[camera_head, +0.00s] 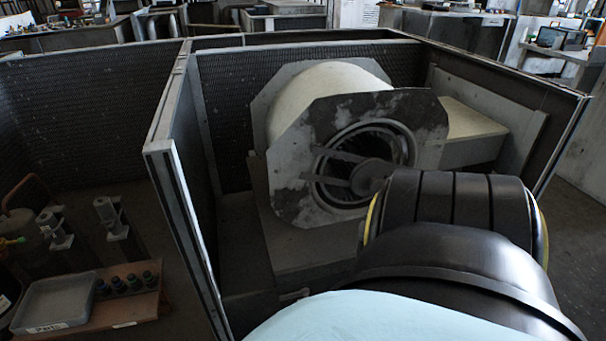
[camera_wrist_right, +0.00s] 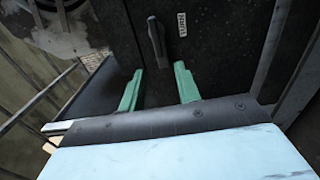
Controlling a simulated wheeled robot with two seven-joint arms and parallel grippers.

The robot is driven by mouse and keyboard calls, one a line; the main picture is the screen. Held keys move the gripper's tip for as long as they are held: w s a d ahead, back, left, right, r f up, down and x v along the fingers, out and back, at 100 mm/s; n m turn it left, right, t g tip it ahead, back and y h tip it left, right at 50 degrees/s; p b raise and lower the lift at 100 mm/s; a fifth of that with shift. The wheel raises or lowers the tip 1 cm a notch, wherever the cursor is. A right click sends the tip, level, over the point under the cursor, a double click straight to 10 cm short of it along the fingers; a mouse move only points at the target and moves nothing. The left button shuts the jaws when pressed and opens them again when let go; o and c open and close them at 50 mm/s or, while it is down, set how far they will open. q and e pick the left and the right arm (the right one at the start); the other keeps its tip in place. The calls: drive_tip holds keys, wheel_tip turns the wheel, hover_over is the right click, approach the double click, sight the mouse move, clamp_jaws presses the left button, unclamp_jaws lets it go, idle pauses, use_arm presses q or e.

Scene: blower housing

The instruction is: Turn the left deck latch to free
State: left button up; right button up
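In the right wrist view, a dark grey lever-like latch (camera_wrist_right: 157,42) stands out from a black panel (camera_wrist_right: 215,55). A small white label (camera_wrist_right: 182,25) with print too small to read sits to its right. My right gripper (camera_wrist_right: 159,88) has two green fingers spread apart, with nothing held between them. The latch lies just beyond the fingertips, roughly in line with the gap; I cannot tell its exact distance. In the head view, my arm hides the right gripper. The blower (camera_head: 325,100) sits on a deck inside the housing (camera_head: 165,135). My left gripper is not in view.
The housing's metal-framed walls stand on several sides of the blower. A grey bin (camera_head: 55,302) and a tray of small bottles (camera_head: 140,302) stand at the lower left, with metal fixtures (camera_head: 112,217) behind them. Open floor (camera_head: 575,235) lies at the right.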

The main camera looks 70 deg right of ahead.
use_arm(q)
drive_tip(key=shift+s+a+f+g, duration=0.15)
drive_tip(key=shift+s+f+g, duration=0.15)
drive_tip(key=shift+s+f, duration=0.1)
use_arm(e)
drive_tip(key=v, duration=0.3)
drive_tip(key=shift+s+a, duration=0.2)
